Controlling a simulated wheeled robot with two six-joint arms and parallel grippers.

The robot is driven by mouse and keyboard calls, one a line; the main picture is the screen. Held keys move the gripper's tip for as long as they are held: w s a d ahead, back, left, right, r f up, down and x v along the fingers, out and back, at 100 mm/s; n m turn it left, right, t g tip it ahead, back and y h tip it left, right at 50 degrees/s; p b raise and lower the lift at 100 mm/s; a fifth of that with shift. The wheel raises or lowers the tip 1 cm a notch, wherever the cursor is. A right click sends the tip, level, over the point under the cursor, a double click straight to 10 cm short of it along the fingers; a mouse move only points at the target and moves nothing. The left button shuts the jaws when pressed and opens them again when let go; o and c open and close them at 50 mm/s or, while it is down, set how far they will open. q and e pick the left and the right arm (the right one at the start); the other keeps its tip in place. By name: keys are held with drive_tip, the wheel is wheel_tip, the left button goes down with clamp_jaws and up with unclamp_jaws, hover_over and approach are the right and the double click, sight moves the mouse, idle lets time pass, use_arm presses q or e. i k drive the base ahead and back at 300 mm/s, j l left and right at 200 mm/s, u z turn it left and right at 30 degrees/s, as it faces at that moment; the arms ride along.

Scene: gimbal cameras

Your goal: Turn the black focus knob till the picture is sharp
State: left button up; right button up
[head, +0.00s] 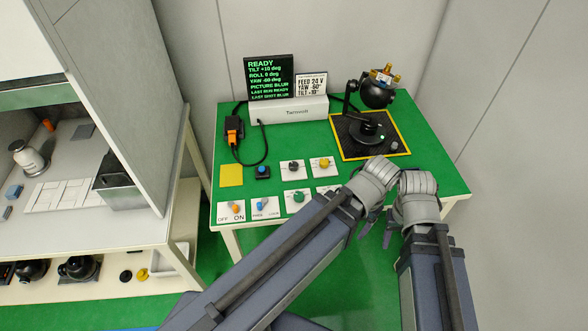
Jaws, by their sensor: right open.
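A black knob (293,166) sits on a white card on the green table; its label is too small to read. The dark screen (270,77) at the back reads READY, TILT +10 deg, ROLL 0 deg, YAW -60 deg and PICTURE BLUR. My right gripper (376,229) is open, low by the table's front edge, right of and nearer than the knob. My left wrist is beside it; its fingers cannot be told apart.
A white Tacmooh box (289,110) is behind. A cluttered bench (110,225) stands at left.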

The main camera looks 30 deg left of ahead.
sight(293, 165)
drive_tip(key=i+u, duration=0.15)
drive_tip(key=u, duration=0.25)
drive_tip(key=i+u, duration=0.15)
drive_tip(key=u, duration=0.2)
drive_tip(key=i+l+u, duration=0.1)
drive_tip(key=u, duration=0.3)
drive_tip(key=z, duration=0.55)
drive_tip(key=k+l, duration=0.05)
